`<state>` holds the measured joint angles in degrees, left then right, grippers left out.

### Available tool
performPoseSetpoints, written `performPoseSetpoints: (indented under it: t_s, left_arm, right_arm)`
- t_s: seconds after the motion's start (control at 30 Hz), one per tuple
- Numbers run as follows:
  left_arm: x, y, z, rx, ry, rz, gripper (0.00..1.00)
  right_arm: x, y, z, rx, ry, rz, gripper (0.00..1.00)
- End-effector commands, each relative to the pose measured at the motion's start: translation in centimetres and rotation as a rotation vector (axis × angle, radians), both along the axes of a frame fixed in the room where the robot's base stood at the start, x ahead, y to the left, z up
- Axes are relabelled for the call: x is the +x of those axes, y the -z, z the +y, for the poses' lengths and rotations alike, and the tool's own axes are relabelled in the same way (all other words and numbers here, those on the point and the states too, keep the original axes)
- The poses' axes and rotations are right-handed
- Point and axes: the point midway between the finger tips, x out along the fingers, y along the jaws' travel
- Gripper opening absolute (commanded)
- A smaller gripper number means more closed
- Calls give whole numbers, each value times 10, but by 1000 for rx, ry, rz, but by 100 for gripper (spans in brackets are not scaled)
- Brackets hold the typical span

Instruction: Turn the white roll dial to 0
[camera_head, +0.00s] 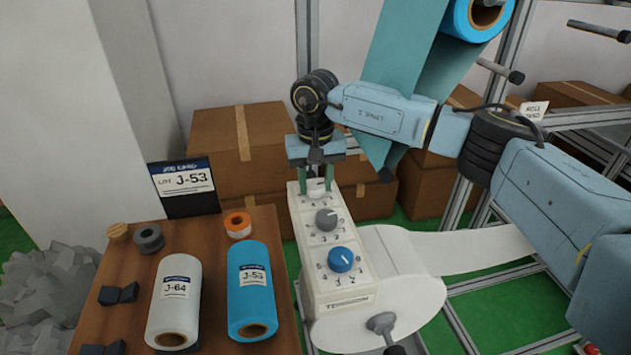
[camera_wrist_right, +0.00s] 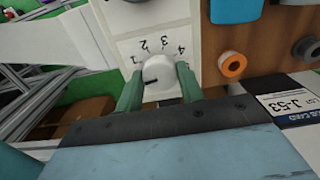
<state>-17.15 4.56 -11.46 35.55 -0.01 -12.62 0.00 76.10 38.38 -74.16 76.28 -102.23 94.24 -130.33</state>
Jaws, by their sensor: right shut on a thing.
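The white dial (camera_head: 316,187) is at the far end of a cream control box (camera_head: 313,254), above a grey dial (camera_head: 326,219) and a blue dial (camera_head: 341,259). My right gripper (camera_head: 316,180) comes down from above, shut on the white dial, with one green finger on each side. In the right wrist view the white dial (camera_wrist_right: 157,68) shows a short black pointer line toward the left, just below the numeral 1. Numerals 1 to 4 are visible around it; the finger hides the scale where the line points. My left gripper is out of view.
A brown table (camera_head: 222,230) holds a white J-64 roll (camera_head: 174,310), a blue J-53 roll (camera_head: 251,300), tape rings and a J-53 card (camera_head: 183,186). A large white roll (camera_head: 400,310) is right of the box. Cardboard boxes (camera_head: 225,135) stand behind.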

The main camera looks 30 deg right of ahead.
Motion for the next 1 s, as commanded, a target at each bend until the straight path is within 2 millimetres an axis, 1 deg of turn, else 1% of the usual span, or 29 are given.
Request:
performPoseSetpoints:
  t_s: [0.3,0.33,0.5,0.73,0.83,0.93,1.0]
  left_arm:
    - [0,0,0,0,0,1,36]
    - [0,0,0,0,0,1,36]
    - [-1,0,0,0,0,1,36]
    - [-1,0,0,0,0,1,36]
    - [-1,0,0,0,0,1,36]
    - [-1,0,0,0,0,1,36]
    - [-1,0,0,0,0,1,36]
  right_arm:
    - [1,-1,0,0,-3,-3,15]
    - [1,-1,0,0,-3,-3,39]
    - [0,-1,0,0,-2,-2,60]
    - [0,0,0,0,-1,-1,60]
    - [0,-4,0,0,-1,-2,60]
    - [1,-15,0,1,-1,-4,60]
    - [1,-27,0,1,-2,-5,60]
